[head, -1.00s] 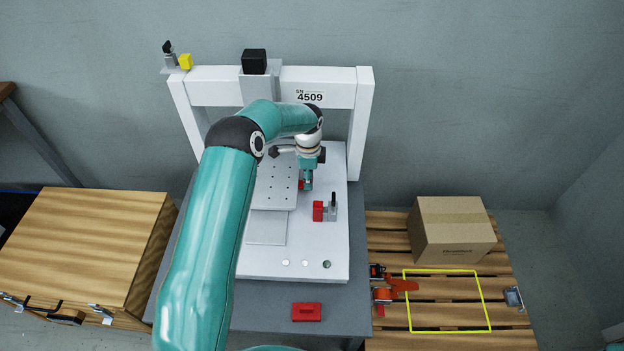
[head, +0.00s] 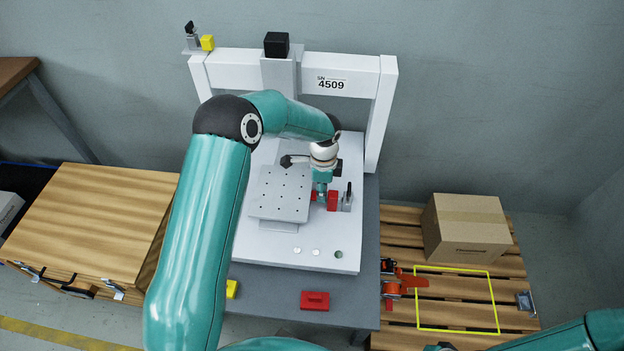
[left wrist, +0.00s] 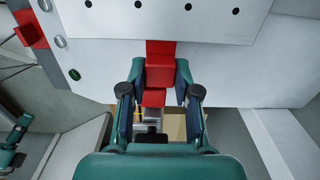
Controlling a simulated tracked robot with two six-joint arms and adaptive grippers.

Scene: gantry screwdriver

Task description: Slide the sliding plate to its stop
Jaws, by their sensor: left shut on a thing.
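The sliding plate (head: 280,193) is a grey plate with rows of holes on the white gantry machine's base. Its edge also shows at the top of the left wrist view (left wrist: 215,22). A red handle (left wrist: 160,60) is on its right side. My left gripper (head: 320,193) is shut on this handle, with one finger on each side in the left wrist view (left wrist: 160,82). A red block (head: 332,201) with a dark upright lever stands just right of the gripper. The fingers hide the gap, so I cannot tell whether handle and block touch. My right gripper is not seen.
The gantry frame (head: 388,110) stands behind. A loose red block (head: 315,300) lies on the grey table in front. My right arm enters at lower right.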

